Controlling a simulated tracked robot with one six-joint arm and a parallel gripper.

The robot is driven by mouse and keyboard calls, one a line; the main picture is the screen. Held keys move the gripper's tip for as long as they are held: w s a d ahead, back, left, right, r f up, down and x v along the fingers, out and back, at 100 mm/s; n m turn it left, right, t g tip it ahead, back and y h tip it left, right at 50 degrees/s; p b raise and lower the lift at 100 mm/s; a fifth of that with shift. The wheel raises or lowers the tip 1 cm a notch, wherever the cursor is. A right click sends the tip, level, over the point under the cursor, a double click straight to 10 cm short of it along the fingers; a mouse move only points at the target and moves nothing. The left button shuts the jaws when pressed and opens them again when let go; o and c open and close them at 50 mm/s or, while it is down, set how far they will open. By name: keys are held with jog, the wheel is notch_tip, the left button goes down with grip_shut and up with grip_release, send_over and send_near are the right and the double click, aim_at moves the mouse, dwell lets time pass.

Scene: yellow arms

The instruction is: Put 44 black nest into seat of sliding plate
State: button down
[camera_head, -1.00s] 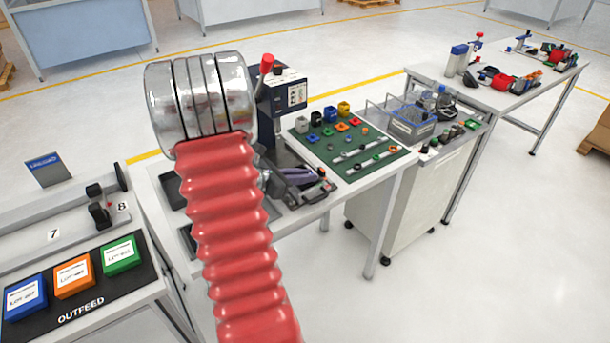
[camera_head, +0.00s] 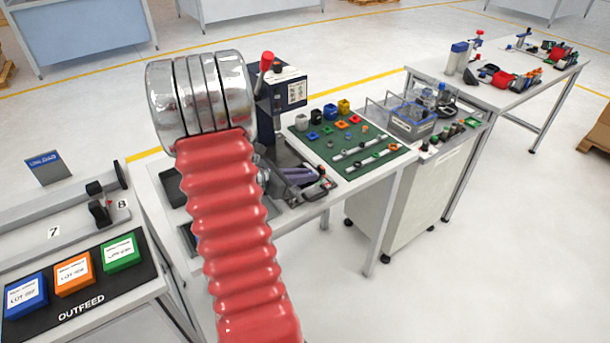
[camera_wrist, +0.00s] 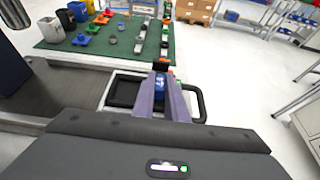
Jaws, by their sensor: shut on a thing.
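My gripper's purple fingers (camera_wrist: 160,97) point away from the wrist in the wrist view, with a blue part between them. They are shut on a small dark piece at their tips, apparently the black nest (camera_wrist: 160,68); its shape and number are too small to read. A bit of orange-red shows beside it. In the head view the gripper (camera_head: 308,176) is at the press's front right.
A green mat (camera_head: 345,150) with colored nests and pale rails lies right of the press (camera_head: 284,95). A wire basket with a grey bin (camera_head: 412,122) stands on the cart farther right. An outfeed table (camera_head: 85,295) with colored boxes is at left.

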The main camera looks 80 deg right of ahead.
jog(key=c, duration=1.7)
grip_release()
jog(key=shift+f, duration=0.1)
jog(key=shift+a, duration=0.1)
jog(key=v, duration=1.3)
jog(key=shift+w+a, duration=0.15)
jog(key=shift+w, duration=0.2)
